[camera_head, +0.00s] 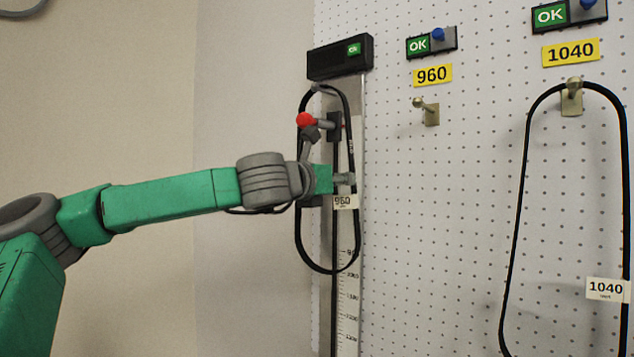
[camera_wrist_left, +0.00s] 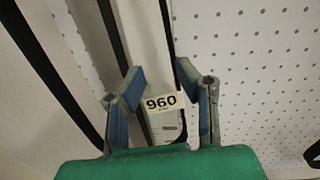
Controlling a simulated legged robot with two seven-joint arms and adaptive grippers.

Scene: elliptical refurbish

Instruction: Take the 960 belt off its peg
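The black 960 belt (camera_head: 298,235) hangs as a closed loop on the measuring gauge at the left edge of the pegboard, its top at a small hook. Its white 960 tag (camera_head: 345,202) is on the right strand and also shows in the left wrist view (camera_wrist_left: 161,103). The 960 peg (camera_head: 430,110), under the yellow 960 label (camera_head: 432,75), is bare. My left gripper (camera_head: 346,180) is at the right strand, just above the tag. Its blue-padded fingers (camera_wrist_left: 160,76) are apart, with the tag and strand between them in the picture. Contact cannot be told. My right gripper is not in view.
The gauge has a black display box (camera_head: 340,58) on top, a red-knobbed lever (camera_head: 305,120) beside my left wrist, and a scale strip (camera_head: 348,310) below. The 1040 belt (camera_head: 516,220) hangs on its peg (camera_head: 573,98) at right. Pegboard between them is clear.

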